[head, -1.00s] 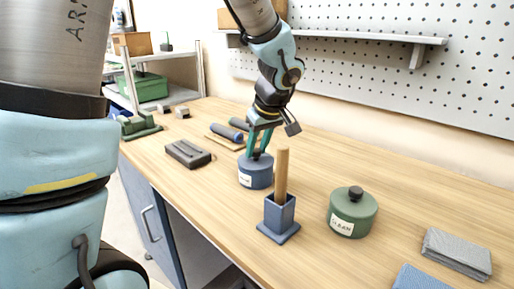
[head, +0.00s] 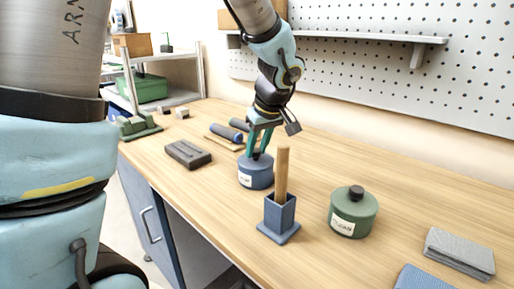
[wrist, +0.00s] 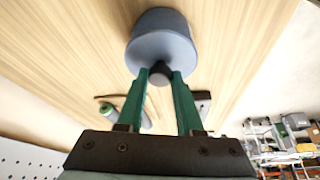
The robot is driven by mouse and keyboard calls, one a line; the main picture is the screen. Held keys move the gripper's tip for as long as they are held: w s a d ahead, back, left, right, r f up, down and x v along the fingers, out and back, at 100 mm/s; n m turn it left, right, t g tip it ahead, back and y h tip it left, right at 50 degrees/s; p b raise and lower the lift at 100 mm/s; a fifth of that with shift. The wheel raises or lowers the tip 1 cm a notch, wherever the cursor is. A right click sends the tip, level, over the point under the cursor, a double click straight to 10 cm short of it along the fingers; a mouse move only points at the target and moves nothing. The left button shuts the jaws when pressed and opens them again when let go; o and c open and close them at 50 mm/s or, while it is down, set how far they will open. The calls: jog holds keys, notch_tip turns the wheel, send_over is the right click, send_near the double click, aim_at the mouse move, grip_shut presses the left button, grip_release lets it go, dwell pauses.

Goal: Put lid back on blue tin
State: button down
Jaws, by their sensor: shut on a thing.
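The blue tin (head: 256,178) stands upright on the bench with a pale label on its front, left of the centre of the head view. Its blue lid (wrist: 160,48) is on top of or right over the tin (wrist: 160,18); I see no clear gap between them. My gripper (head: 257,154) comes down from above, with green fingers. In the wrist view my gripper (wrist: 160,76) is shut on the lid's dark knob (wrist: 160,72), one finger on each side. The fingers partly hide the knob in the head view.
A blue holder (head: 279,216) with a wooden handle stands in front of the tin. A green lidded tin (head: 354,213) is to the right, and a dark grey block (head: 187,153) to the left. Dark rollers (head: 226,132) lie behind. Grey cloth (head: 459,253) lies far right.

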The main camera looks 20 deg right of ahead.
grip_release()
dwell(0.5)
jog(key=shift+r, duration=0.1)
jog(key=shift+r+p, duration=1.9)
jog(key=shift+r, duration=1.5)
grip_shut()
jog(key=shift+f, duration=0.15)
